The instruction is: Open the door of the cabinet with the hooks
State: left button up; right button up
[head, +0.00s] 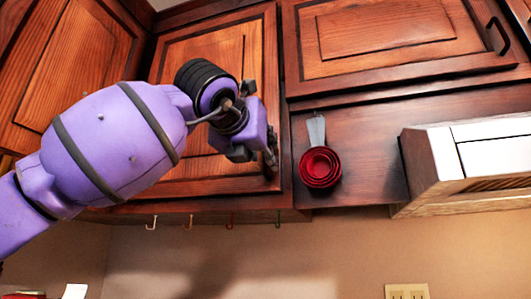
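My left arm crosses in front of the door from the left. My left gripper (268,160) is at the door's lower right edge. It hides that part of the door, and a dark piece there may be the handle. I cannot tell whether the fingers touch or hold anything. My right gripper is out of view.
Red measuring cups (320,167) hang on the wood panel just right of the gripper. A range hood (465,165) juts out further right. Another cabinet door (390,35) with a black handle is above. An outlet (407,292) is on the wall below.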

pick_arm(q)
jog(key=shift+x, duration=1.15)
jog(key=shift+r, duration=0.1)
grip_shut()
